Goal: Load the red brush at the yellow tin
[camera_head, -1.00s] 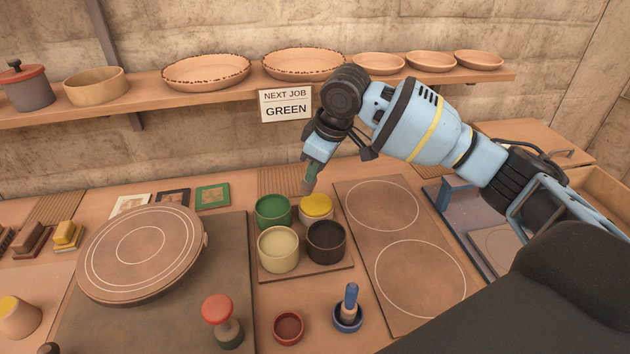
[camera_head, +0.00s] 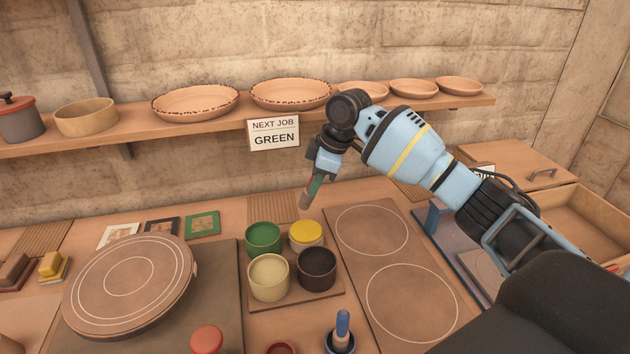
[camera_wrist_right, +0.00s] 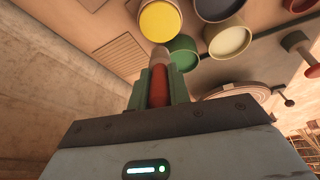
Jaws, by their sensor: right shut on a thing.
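My right gripper (camera_head: 317,182) is shut on the red brush (camera_wrist_right: 158,88), whose handle shows red between the fingers in the right wrist view. The brush points down, with its pale tip (camera_head: 304,201) in the air above and behind the yellow tin (camera_head: 306,238), with a visible gap. In the wrist view the tip lies just below the yellow tin (camera_wrist_right: 160,22) in the picture. The yellow tin stands at the back right of a group of tins on a small board. My left gripper is not in view.
Beside the yellow tin stand a green tin (camera_head: 263,240), a cream tin (camera_head: 268,279) and a dark tin (camera_head: 317,269). A round turntable (camera_head: 130,280) is at left, a blue-handled brush (camera_head: 342,325) in front. A sign (camera_head: 273,133) reads "NEXT JOB GREEN". A board with two circles (camera_head: 400,270) is bare.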

